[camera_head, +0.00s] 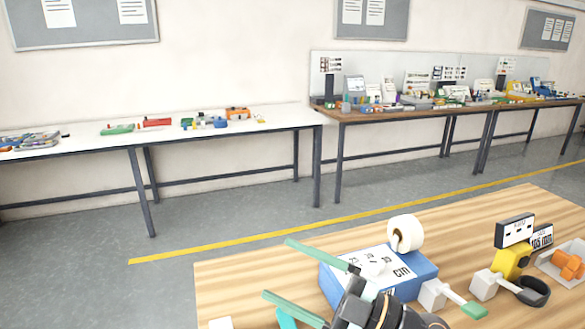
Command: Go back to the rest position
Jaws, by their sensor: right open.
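My right gripper (276,267) is at the bottom middle of the head view, over the near wooden table (240,285). Its two long green fingers point left and are spread wide apart, with nothing held between them. The dark gripper body covers part of a blue box (418,272) with a white top marked "cm". A teal piece (287,318) shows below the lower finger; I cannot tell what it belongs to. My left gripper is not in view.
A white roll (405,233) stands at the blue box. The table's left part is mostly bare.

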